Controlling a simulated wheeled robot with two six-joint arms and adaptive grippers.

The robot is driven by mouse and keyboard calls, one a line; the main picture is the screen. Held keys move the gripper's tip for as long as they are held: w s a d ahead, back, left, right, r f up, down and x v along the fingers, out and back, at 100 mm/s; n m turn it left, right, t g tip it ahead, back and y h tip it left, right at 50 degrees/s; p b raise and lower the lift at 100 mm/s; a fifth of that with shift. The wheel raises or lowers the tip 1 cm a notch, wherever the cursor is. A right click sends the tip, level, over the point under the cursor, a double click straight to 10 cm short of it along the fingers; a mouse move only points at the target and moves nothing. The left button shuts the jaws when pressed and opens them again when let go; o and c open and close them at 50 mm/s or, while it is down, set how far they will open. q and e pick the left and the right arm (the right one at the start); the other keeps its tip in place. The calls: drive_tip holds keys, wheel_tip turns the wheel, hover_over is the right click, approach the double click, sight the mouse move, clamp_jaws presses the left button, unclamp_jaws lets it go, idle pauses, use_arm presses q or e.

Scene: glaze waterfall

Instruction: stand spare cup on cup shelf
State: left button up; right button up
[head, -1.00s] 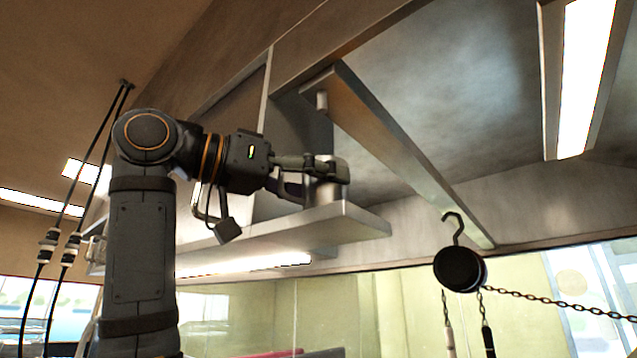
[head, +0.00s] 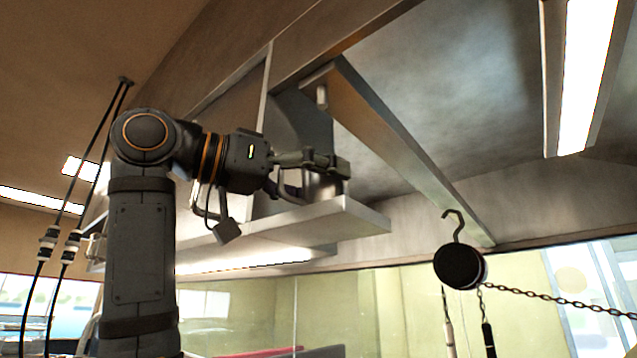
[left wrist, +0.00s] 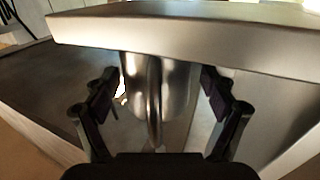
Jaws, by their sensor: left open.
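A metallic cup (left wrist: 178,88) with a loop handle sits between the two fingers of my left gripper (left wrist: 158,92) in the left wrist view, with gaps on both sides. My left gripper is open and still around the cup. In the head view the cup (head: 325,188) is partly hidden behind the fingers of the gripper (head: 318,178). It appears upright on the cup shelf (head: 345,215), close to its right end. The shelf (left wrist: 180,32) crosses the top of the left wrist view, against the cup's end. My right gripper is not in view.
A slanted metal beam (head: 410,150) runs above and right of the shelf. A dark round pulley (head: 459,265) with a hook and chain (head: 550,300) hangs to the right. Black cables (head: 95,165) hang at the left. Space between shelf and pulley looks clear.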

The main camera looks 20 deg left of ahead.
use_arm(q)
drive_tip(key=v, duration=0.1)
drive_tip(key=b+v, duration=0.2)
drive_tip(key=shift+s+f, duration=0.15)
drive_tip(key=shift+f, duration=0.1)
drive_tip(key=b+v, duration=0.2)
drive_tip(key=v, duration=0.6)
drive_tip(key=shift+s+a+r, duration=0.2)
drive_tip(key=shift+a+r, duration=0.05)
drive_tip(key=shift+a, duration=0.1)
drive_tip(key=shift+a, duration=0.1)
